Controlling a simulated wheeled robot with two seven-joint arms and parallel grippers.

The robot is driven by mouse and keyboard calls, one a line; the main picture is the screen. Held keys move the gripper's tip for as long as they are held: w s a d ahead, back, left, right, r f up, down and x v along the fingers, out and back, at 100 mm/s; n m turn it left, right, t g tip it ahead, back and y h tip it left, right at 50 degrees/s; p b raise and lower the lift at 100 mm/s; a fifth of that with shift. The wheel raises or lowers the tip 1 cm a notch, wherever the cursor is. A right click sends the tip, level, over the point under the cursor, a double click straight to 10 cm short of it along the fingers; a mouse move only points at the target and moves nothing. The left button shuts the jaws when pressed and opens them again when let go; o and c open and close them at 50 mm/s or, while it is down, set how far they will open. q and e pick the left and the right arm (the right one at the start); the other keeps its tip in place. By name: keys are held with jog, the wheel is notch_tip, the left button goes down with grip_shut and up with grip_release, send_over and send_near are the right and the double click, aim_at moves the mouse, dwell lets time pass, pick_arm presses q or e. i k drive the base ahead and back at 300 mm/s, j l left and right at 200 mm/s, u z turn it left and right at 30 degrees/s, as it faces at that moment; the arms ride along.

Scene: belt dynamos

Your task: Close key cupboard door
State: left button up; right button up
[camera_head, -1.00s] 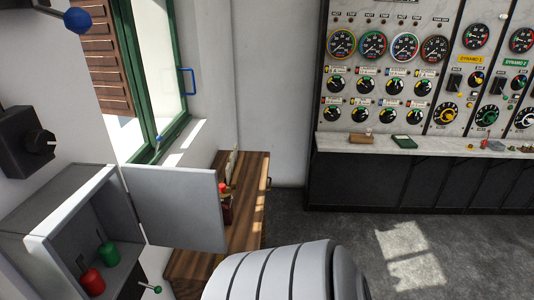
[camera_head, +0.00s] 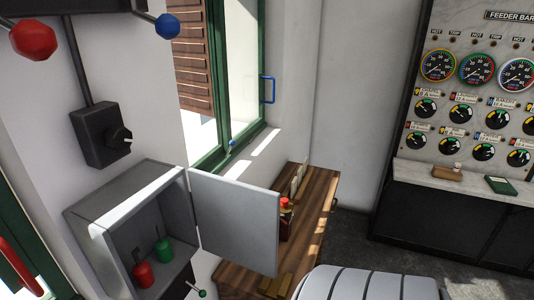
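The key cupboard (camera_head: 130,215) is a grey box on the wall at the lower left of the head view. Its grey door (camera_head: 234,222) stands wide open, swung out to the right from the cupboard's right edge. Inside the cupboard are a red key tag (camera_head: 142,274) and a green one (camera_head: 164,251). A white ribbed rounded shape at the bottom right is probably part of my arm. Neither of my grippers shows in the view.
A wooden bench (camera_head: 318,210) stands behind the door, with a red-topped bottle (camera_head: 286,222) on it. A black switch box (camera_head: 101,134) is on the wall above the cupboard. A green-framed window (camera_head: 222,80) is beyond. A gauge panel (camera_head: 480,110) stands at the right.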

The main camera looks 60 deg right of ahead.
aim_at(238, 222)
jog(key=l+u, duration=0.1)
jog(key=l, duration=0.35)
jog(key=k+l+u, duration=0.1)
jog(key=l, duration=0.3)
jog(key=k+l+u, duration=0.1)
jog(key=l, duration=0.35)
jog(key=k+l+u, duration=0.1)
jog(key=l, duration=0.3)
jog(key=k+l+u, duration=0.1)
jog(key=l, duration=0.3)
jog(key=k+l+u, duration=0.1)
jog(key=k+l, duration=0.15)
jog(key=l, duration=0.15)
